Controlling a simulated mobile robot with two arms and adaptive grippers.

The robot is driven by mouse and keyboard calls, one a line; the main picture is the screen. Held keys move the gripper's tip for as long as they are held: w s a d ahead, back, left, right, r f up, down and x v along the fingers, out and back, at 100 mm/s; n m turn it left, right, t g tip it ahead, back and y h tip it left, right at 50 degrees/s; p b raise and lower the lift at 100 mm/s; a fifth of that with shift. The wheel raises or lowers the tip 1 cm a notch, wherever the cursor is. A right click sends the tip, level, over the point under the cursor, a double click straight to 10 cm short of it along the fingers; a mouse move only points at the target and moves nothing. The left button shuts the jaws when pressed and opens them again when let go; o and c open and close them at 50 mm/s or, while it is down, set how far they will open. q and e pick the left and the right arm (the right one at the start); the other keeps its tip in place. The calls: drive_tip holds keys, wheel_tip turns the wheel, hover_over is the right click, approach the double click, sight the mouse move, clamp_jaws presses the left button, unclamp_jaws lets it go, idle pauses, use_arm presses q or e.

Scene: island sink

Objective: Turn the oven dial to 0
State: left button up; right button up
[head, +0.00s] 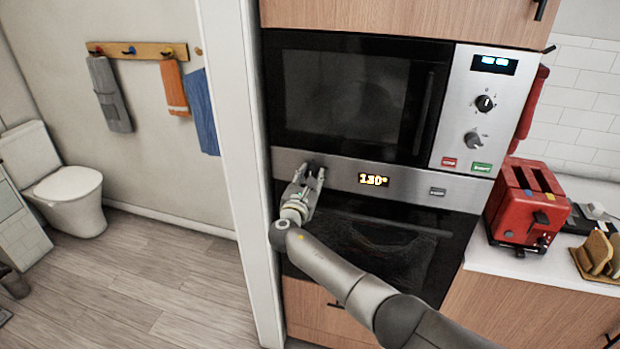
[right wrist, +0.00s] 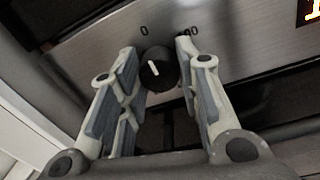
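The oven dial (right wrist: 158,70) is a small round black knob with a white pointer mark, on the steel strip of the oven (head: 448,194). Its pointer tilts up and slightly left, roughly towards a printed 0 (right wrist: 144,30). Another label at its upper right is partly covered by a fingertip. My right gripper (right wrist: 158,52) is open, with one finger on each side of the dial; contact is not clear. In the head view, my right gripper (head: 312,180) is at the strip's left end and hides the dial. The oven display (head: 373,180) seems to read 130°. My left gripper is not in view.
A microwave (head: 350,95) with its own knobs (head: 484,103) sits directly above the oven. A white door frame (head: 240,170) stands close to the left of my right gripper. A red toaster (head: 527,205) is on the counter to the right. The oven's dark door is below.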

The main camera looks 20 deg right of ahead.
drive_tip(key=o, duration=0.4)
drive_tip(key=shift+f, duration=0.15)
drive_tip(key=shift+o, duration=0.3)
drive_tip(key=v, duration=1.2)
